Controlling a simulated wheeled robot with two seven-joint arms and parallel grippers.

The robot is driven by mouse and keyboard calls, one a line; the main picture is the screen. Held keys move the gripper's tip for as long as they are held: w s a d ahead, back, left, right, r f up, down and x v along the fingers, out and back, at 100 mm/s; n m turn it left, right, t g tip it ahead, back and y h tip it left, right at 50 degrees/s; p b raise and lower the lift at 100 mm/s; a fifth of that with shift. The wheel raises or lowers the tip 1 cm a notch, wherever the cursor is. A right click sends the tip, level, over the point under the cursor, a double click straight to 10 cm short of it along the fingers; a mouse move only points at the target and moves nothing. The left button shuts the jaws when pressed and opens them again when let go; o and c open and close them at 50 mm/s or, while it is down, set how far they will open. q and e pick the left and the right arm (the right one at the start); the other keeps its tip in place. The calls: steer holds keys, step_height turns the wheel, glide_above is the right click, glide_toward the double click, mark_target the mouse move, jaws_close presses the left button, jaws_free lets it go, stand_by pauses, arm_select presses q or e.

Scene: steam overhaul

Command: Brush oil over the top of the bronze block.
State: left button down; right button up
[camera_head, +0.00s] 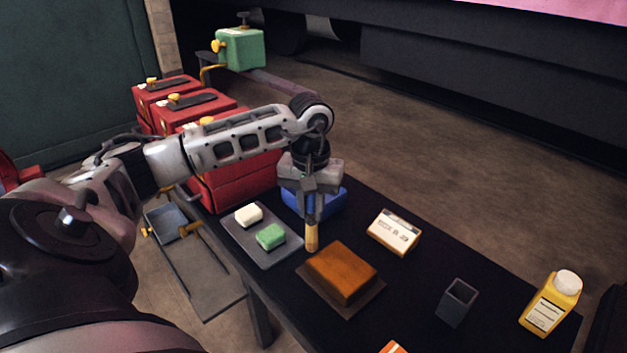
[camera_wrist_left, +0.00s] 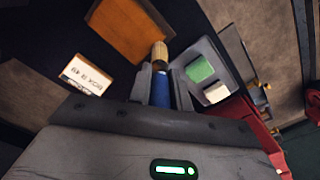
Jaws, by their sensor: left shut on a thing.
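The bronze block (camera_head: 342,272) is an orange-brown slab lying flat on a thin dark mat (camera_head: 349,307) on the table; it also shows in the left wrist view (camera_wrist_left: 128,28). My left gripper (camera_head: 311,188) is shut on a brush with a blue handle (camera_wrist_left: 161,88) and tan bristles (camera_head: 312,237). The brush hangs upright, bristles down, by the block's far left corner. In the left wrist view the bristles (camera_wrist_left: 159,52) are close to the block's edge. I cannot tell whether they touch it. My right gripper is not in view.
A grey tray (camera_head: 270,257) with a white and a green block lies left of the brush. A blue box (camera_head: 330,203) sits behind it. A labelled box (camera_head: 394,232), grey open cup (camera_head: 457,302) and yellow bottle (camera_head: 551,303) stand right. Red cases (camera_head: 235,180) are behind left.

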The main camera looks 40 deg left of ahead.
arm_select(q)
step_height(320, 180, up, 3)
steer(key=shift+f+p, duration=0.15)
steer(key=shift+p, duration=0.55)
step_height(320, 180, up, 2)
steer(key=shift+r+p, duration=0.1)
steer(key=shift+p, duration=0.6)
steer(key=shift+r, duration=0.35)
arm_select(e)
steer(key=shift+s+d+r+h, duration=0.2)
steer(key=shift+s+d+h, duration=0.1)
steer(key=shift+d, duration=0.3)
